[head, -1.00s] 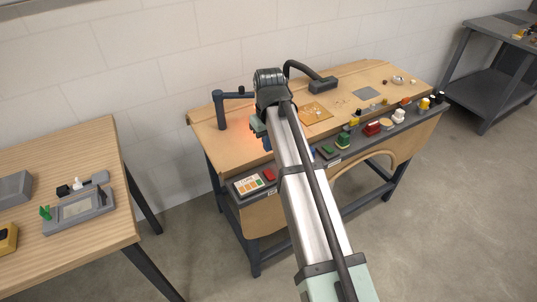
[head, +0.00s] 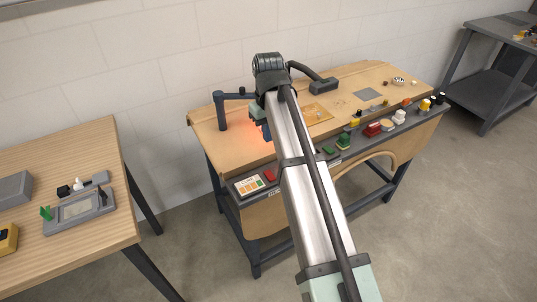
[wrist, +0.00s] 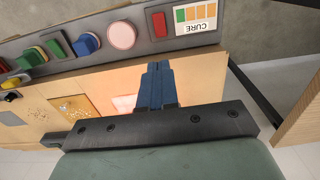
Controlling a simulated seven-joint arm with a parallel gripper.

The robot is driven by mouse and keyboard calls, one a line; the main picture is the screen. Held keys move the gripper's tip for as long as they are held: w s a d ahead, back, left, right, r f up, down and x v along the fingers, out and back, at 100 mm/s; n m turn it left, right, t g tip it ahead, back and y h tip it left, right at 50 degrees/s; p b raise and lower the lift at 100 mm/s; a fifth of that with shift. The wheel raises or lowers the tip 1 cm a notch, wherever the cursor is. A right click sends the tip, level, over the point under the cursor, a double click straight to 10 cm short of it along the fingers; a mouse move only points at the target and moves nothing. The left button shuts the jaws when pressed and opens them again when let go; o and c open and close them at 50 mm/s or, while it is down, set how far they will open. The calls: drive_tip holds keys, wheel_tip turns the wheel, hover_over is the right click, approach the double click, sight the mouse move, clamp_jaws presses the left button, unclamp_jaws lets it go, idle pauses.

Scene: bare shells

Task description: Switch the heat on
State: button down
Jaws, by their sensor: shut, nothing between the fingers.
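My gripper (wrist: 155,85) has blue fingers, shut and empty, pointing toward the dark control strip (wrist: 190,42) in the wrist view. In the head view the gripper (head: 266,130) is partly hidden by my arm, above the left part of the bench. The strip carries a panel marked CURE (wrist: 195,20) with orange and green bars, a red switch (wrist: 159,24), a pale pink round button (wrist: 122,35) and a blue button (wrist: 86,45). The fingers appear apart from all of them. A reddish glow (head: 254,125) lies on the bench top by the gripper.
The bench (head: 207,142) has a dark post with an arm (head: 221,110) and a dark curved-neck fixture (head: 323,86). More coloured controls line the strip to the right. Another table (head: 60,160) stands left, with a gap between. A grey shelf (head: 490,85) stands far right.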

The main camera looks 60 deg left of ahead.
sight(268, 172)
drive_tip(key=shift+f, duration=0.15)
wheel_tip(268, 172, down, 14)
drive_tip(key=shift+r, duration=0.15)
idle(0.6)
